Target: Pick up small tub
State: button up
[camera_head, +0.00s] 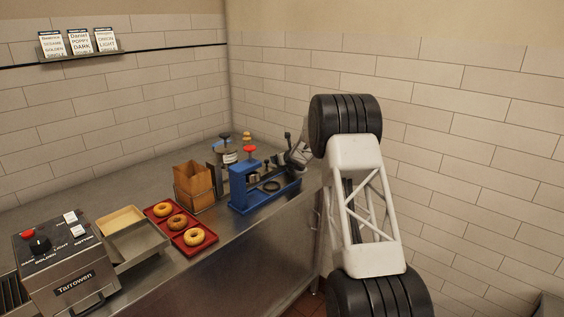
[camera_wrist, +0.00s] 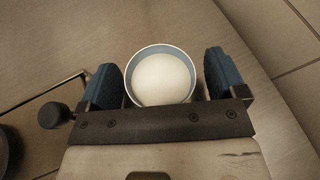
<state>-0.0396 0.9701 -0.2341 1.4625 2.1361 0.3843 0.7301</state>
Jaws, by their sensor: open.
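A small round tub (camera_wrist: 133,70) with a pale rim and bluish inner wall stands on the grey counter in the wrist view, with smooth white contents. My gripper (camera_wrist: 163,76) is open, with one blue finger pad on each side of the tub. A narrow gap shows at the right pad; the left pad is very close to the rim, and I cannot tell if it touches. I cannot make out the tub in the head view, where my arm covers the counter's far right end.
A blue press (camera_head: 240,191) stands left of my arm. A dark knob (camera_wrist: 54,115) lies near my left finger.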

jog(key=shift+w, duration=0.1)
jog(key=shift+c, duration=0.5)
jog(key=c, duration=0.9)
jog(key=shift+r, duration=0.1)
jog(key=shift+r, duration=4.9)
